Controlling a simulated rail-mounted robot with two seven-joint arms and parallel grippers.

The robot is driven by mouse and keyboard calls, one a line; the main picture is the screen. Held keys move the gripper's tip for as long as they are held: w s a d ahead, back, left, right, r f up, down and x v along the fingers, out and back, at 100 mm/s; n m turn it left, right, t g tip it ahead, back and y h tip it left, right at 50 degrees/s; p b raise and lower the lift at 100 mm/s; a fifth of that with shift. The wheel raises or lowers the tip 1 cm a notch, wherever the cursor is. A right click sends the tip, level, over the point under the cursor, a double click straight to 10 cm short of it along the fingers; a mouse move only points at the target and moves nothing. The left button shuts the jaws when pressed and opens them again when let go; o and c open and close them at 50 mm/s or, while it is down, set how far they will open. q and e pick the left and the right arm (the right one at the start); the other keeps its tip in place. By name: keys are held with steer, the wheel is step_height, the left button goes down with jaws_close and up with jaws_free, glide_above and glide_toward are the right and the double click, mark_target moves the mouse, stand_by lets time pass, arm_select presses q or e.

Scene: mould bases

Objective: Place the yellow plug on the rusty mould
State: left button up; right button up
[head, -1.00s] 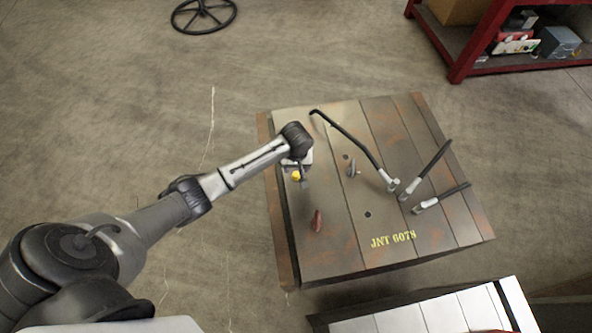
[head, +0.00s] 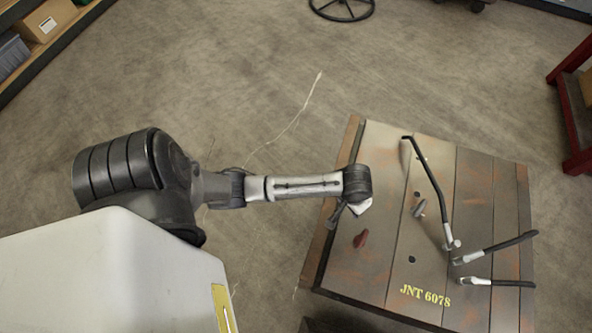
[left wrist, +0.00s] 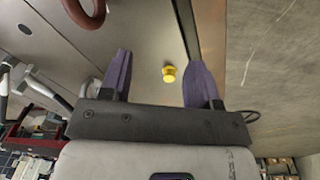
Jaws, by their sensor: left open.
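The rusty mould (head: 380,275) is a large brown block with "JNT 6078" on its top, at the right of the head view. The yellow plug (left wrist: 169,74) shows in the left wrist view against the mould's top (left wrist: 150,35), near its edge. In that picture it lies between my left gripper's fingers (left wrist: 157,60), which are apart and do not visibly touch it. In the head view my left gripper (head: 337,217) is over the mould's left part, and the plug is hidden. My right gripper is not in view.
A red shelf (head: 572,130) is at far right. A black wheel-like ring (head: 341,8) is on the floor.

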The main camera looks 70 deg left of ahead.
arm_select(q)
steer(key=s+d+r+m+t, duration=0.1)
steer(key=s+r+m, duration=0.2)
steer(key=s, duration=0.6)
steer(key=s+d+r+m+t, duration=0.1)
steer(key=s+d+r+m, duration=0.1)
steer(key=s, duration=0.8)
steer(key=shift+r+m, duration=0.5)
steer(key=shift+m, duration=0.1)
steer(key=shift+w, duration=0.1)
